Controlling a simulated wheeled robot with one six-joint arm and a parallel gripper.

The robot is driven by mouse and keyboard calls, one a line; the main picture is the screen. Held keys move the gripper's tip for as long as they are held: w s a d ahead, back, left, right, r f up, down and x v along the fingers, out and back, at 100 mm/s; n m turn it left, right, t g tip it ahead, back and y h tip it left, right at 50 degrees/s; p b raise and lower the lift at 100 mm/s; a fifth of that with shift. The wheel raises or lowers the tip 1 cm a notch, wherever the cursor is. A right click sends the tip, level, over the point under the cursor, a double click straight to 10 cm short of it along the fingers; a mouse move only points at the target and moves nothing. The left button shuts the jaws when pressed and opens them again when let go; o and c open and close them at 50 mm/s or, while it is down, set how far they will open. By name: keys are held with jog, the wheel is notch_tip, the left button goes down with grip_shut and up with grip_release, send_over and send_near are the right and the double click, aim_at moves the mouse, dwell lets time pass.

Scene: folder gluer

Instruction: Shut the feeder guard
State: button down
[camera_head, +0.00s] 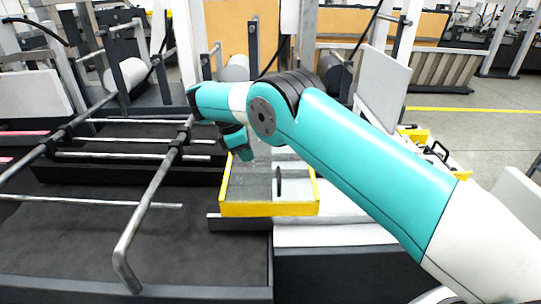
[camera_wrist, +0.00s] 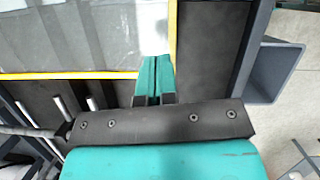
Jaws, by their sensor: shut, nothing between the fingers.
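The feeder guard (camera_head: 268,209) is a yellow-edged frame around a clear, greyish panel, at the middle of the head view. A small dark upright handle-like part (camera_head: 278,183) shows within its outline. In the wrist view the guard's yellow edge (camera_wrist: 70,76) crosses the upper left and meets another yellow edge at a corner. My gripper (camera_wrist: 154,62) is shut and empty, its teal fingers overlapping that corner in the picture. I cannot tell whether they touch the frame. In the head view my wrist is above the guard's far left part and hides some of it; the fingertips are unclear there.
Dark feeder beds with metal rods (camera_head: 150,210) lie to the left. Grey rollers (camera_head: 125,75) and white uprights stand behind. A white panel (camera_head: 382,85) stands at the right, behind my arm. A grey square tube (camera_wrist: 275,70) is right of my gripper in the wrist view.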

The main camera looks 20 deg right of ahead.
jog(key=b, duration=0.3)
send_near(277, 192)
jog(key=a+f, duration=0.1)
jog(key=w+a+f, duration=0.1)
jog(key=f, duration=0.1)
jog(key=shift+w+a+f, duration=0.1)
jog(key=shift+a+f, duration=0.05)
jog(key=shift+f, duration=0.1)
jog(key=d, duration=0.1)
jog(key=d+p, duration=0.2)
jog(key=shift+s+d+f, duration=0.1)
jog(key=shift+s+f, duration=0.05)
jog(key=shift+s, duration=0.1)
jog(key=shift+d+f, duration=0.25)
jog(key=shift+d, duration=0.1)
